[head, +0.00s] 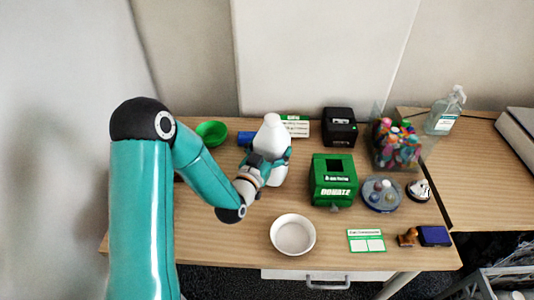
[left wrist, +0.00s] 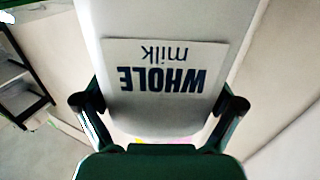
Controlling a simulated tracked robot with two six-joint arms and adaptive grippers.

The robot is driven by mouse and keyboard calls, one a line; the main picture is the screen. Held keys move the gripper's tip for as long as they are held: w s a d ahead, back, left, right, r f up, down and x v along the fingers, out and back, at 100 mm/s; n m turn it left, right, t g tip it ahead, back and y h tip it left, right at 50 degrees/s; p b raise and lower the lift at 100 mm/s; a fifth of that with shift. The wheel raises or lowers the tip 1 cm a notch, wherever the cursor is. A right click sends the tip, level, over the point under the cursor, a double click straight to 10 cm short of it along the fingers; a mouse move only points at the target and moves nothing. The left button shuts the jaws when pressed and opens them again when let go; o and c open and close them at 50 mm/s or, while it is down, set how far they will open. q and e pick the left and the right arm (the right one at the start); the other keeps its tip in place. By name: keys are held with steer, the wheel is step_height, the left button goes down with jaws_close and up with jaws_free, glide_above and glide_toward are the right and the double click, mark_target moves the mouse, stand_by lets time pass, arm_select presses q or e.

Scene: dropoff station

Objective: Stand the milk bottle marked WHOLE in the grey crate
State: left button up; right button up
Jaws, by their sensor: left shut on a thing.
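The white milk bottle (head: 271,138) is upright near the back middle of the wooden table in the head view. My left gripper (head: 270,168) is shut around its body, coming from the front left. Whether its base touches the table is hard to tell. In the left wrist view the bottle (left wrist: 160,120) fills the middle between the two fingers, and its label reads WHOLE milk, upside down in that picture. A grey open-framed thing (head: 505,280), cut off at the lower right corner of the head view, may be the grey crate. My right gripper is not in view.
A green donate box (head: 333,190), a white bowl (head: 293,247), a green bowl (head: 211,125), a black printer (head: 340,118) and a clear bin of colourful items (head: 398,160) stand around the bottle. A sanitizer bottle (head: 445,112) stands at the back right. The table's front left is clear.

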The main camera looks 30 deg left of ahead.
arm_select(q)
steer(key=shift+f, duration=1.8)
steer(key=shift+f, duration=0.15)
steer(key=o, duration=0.8)
steer(key=shift+o, duration=0.2)
